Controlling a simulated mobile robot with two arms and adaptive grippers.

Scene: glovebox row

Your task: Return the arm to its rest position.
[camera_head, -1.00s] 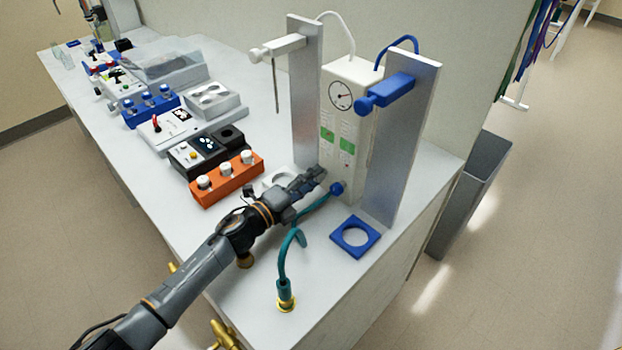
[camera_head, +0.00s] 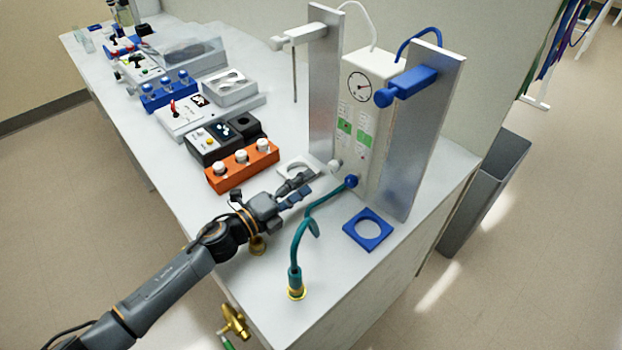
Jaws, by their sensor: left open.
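My left arm comes in from the lower left over the near end of the white bench. Its gripper (camera_head: 298,190) is open and empty, above the bench top. It is left of the white dial unit (camera_head: 371,105) and apart from that unit's front knobs. A teal hose (camera_head: 299,246) runs from a brass-ringed fitting in the bench to the blue knob (camera_head: 351,181) on the unit. It passes just right of the gripper. My right gripper is not in view.
An orange block (camera_head: 243,168) with white knobs stands beyond the gripper. A white ring holder (camera_head: 298,169) lies just behind the fingers, and a blue ring holder (camera_head: 368,230) lies to the right. Metal uprights flank the dial unit. A grey bin (camera_head: 485,190) stands beyond the bench.

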